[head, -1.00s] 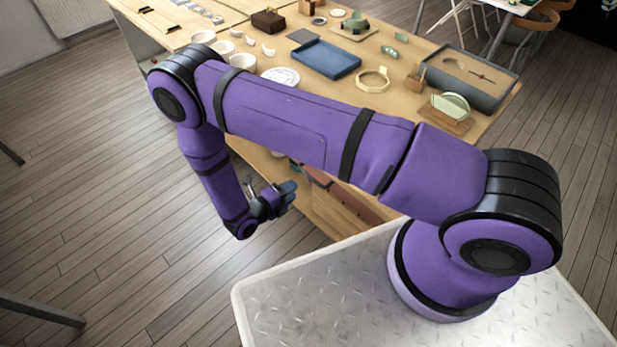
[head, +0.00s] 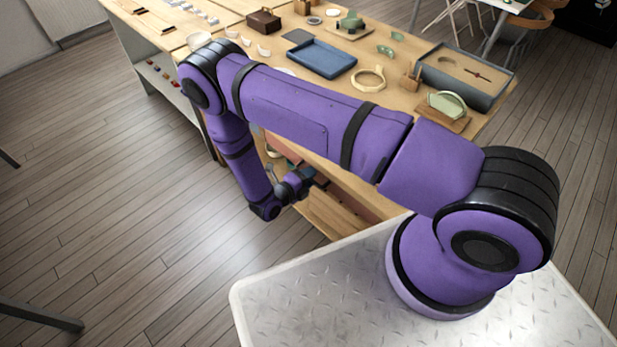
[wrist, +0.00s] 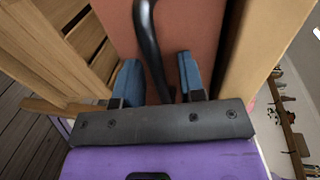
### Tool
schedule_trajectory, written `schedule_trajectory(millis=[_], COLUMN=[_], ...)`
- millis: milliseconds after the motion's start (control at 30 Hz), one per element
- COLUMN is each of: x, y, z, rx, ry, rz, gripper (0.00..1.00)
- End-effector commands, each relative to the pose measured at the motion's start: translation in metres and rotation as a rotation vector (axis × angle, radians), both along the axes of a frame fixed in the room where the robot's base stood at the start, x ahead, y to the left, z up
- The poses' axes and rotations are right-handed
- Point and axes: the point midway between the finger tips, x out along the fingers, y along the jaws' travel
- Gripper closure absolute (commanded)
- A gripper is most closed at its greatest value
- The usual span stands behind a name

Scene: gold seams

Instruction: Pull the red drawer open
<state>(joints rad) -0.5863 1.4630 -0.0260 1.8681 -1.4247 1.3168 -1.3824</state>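The red drawer (wrist: 190,28) fills the upper middle of the wrist view as a flat red-brown front. A dark bar handle (wrist: 150,45) runs along it, from the top edge down towards my gripper. My gripper (wrist: 160,75) has its two blue fingers apart, one on each side of the handle's lower part. A gap shows between the handle and each finger, so it is open.
Wooden drawer slats (wrist: 92,45) lie left of the red front, and a wooden side panel (wrist: 255,45) lies right of it. The tabletop holds a blue tray (head: 322,60), a grey box (head: 470,78) and small crafts. Open floor (head: 130,230) lies to the left.

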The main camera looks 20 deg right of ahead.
Motion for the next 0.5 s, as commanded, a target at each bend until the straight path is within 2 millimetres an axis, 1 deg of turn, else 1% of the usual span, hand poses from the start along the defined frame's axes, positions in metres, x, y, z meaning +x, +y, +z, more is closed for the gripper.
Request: schedule_trajectory(millis=[33,133,167,367,500], x=[0.0,-0.0001,-0.0001,-0.0001,-0.0018], y=[0.0001,0.0002,0.0002,0.0006,0.0054], z=[0.0,0.0,0.0,0.0,0.0], rx=[0.0,0.0,0.0,0.0,0.0], ry=[0.0,0.0,0.0,0.0,0.0], rz=[0.0,0.0,0.0,0.0,0.002], gripper=[0.72,0.95,1.0,1.0,1.0])
